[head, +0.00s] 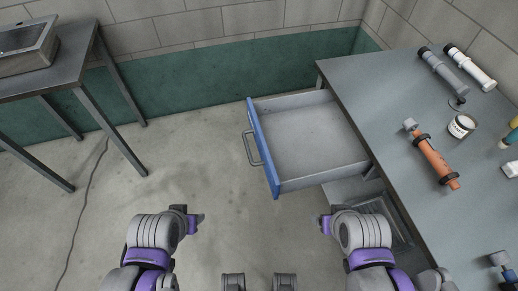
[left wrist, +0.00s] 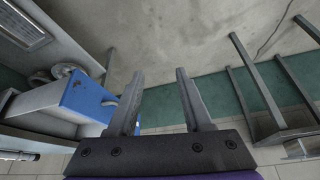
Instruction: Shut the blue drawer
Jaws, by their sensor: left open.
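The blue drawer (head: 264,150) is pulled out to the left from under the grey workbench, and its tray looks empty. A grey bar handle (head: 251,149) is on its blue front. My left gripper (head: 197,219) is in front of and left of the drawer, apart from it. In the left wrist view my left gripper (left wrist: 160,72) is open with nothing between its fingers, and the drawer's blue front (left wrist: 85,96) shows to the left of them. My right gripper (head: 324,222) is near the drawer's lower edge in the picture; its fingers are too small to read.
A metal table (head: 60,70) stands at the left. The floor (head: 180,150) between it and the drawer is clear except for a thin cable (head: 83,205).

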